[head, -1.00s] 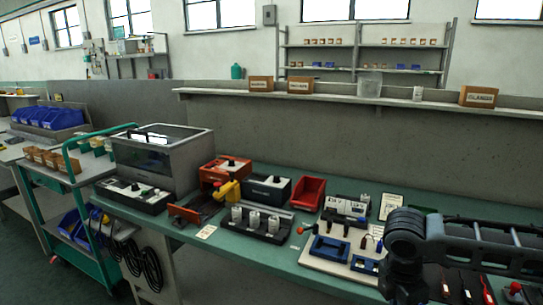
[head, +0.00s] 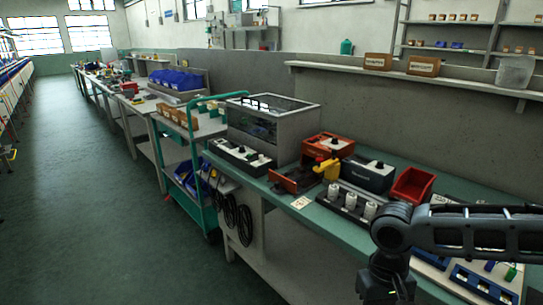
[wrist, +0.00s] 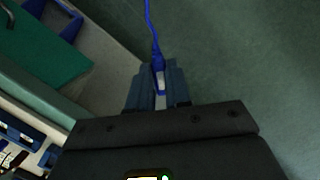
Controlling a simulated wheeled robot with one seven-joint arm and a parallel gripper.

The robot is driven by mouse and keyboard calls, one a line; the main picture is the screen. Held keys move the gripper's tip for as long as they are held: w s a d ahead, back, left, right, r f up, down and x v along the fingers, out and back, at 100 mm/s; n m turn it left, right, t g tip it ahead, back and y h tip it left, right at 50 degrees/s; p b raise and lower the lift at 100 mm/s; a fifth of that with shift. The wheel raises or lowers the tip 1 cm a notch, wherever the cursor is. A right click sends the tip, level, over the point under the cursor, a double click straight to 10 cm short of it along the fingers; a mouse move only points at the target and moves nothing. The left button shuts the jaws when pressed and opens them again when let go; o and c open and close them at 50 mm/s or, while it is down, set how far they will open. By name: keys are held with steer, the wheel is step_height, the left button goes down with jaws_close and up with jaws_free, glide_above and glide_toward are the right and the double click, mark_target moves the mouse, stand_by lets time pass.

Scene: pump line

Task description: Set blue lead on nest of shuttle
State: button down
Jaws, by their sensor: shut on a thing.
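My gripper (wrist: 158,88) is shut on the blue lead (wrist: 157,61). In the wrist view its blue plug end sits between the fingers, with a pale part showing, and its cable runs up out of the picture. In the head view my gripper (head: 388,288) hangs low at the lower right, in front of the bench edge; the lead cannot be made out there. An orange slide piece (head: 293,181), which may be the shuttle, sits on the bench in front of the clear-lidded machine, left of a yellow part (head: 328,167). I cannot make out its nest.
The green bench (head: 305,208) carries a grey machine (head: 270,125), a black block with white cylinders (head: 347,203), a red bin (head: 412,184) and a white board with blue fixtures (head: 472,279). A green-framed cart (head: 200,150) stands left. Open floor (head: 90,200) lies further left.

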step_height(320, 180, down, 11)
steer(key=s, duration=0.2)
steer(key=shift+s+a, duration=0.15)
steer(key=shift+a, duration=0.25)
stand_by(1.5)
steer(key=shift+r, duration=0.15)
